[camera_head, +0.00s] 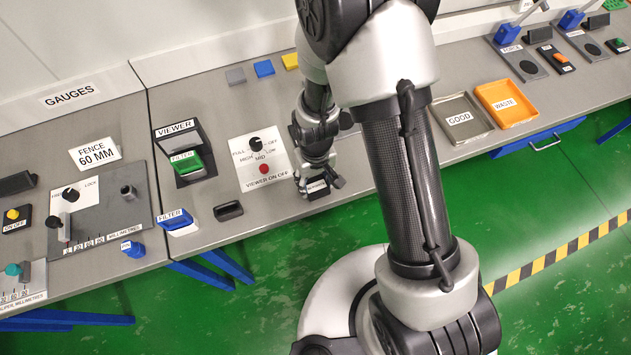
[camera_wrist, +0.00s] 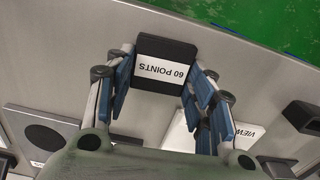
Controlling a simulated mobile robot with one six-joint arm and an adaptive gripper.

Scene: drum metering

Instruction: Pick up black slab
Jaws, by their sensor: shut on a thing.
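A black slab with a white "60 POINTS" label (camera_wrist: 165,50) sits between the fingers of my gripper (camera_wrist: 160,84) in the wrist view. The blue-padded fingers press on its two sides. In the head view my gripper (camera_head: 320,181) points down near the table's front edge, right of the viewer switch panel. The slab (camera_head: 317,188) shows there below the fingers, partly hidden by them. I cannot tell whether it touches the table.
The viewer switch panel (camera_head: 261,160) is close on the left. A small black holder (camera_head: 228,210) and a blue filter block (camera_head: 175,220) lie farther left. The GOOD tray (camera_head: 444,107) and orange WASTE tray (camera_head: 531,113) are at the right, with bare table before them.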

